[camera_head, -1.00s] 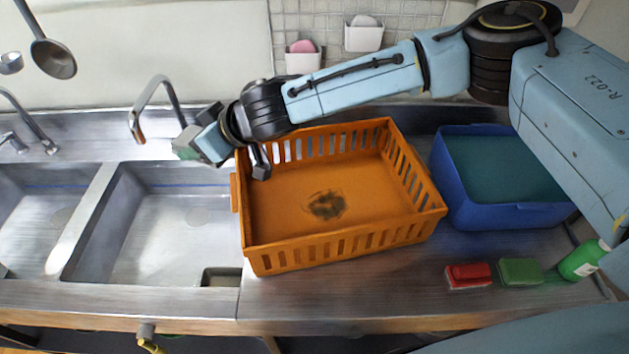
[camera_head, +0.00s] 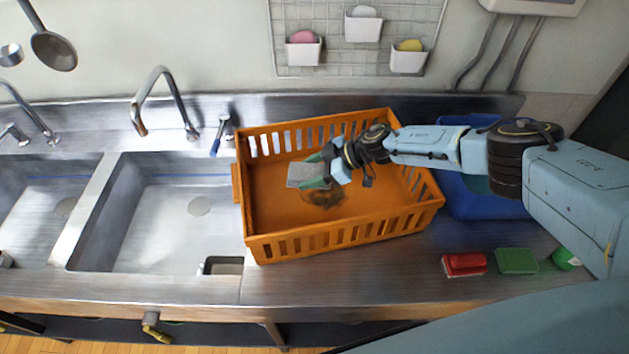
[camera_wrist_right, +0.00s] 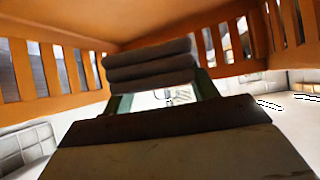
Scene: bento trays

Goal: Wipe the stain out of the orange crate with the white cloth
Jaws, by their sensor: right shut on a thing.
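The orange crate (camera_head: 345,239) stands on the steel counter to the right of the sink. A dark stain (camera_head: 324,199) lies on its floor near the middle, partly hidden by my gripper. My right gripper (camera_head: 318,174) is inside the crate, over the stain's upper left side, shut on a folded grey-white cloth (camera_head: 305,175). I cannot tell whether the cloth touches the crate floor. My left gripper is not in view.
A blue bin (camera_head: 465,205) stands close to the crate's right, partly behind my arm. A red sponge (camera_head: 464,264), a green sponge (camera_head: 516,261) and a green bottle (camera_head: 566,259) are at the front right. Sinks with taps (camera_head: 160,95) are on the left.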

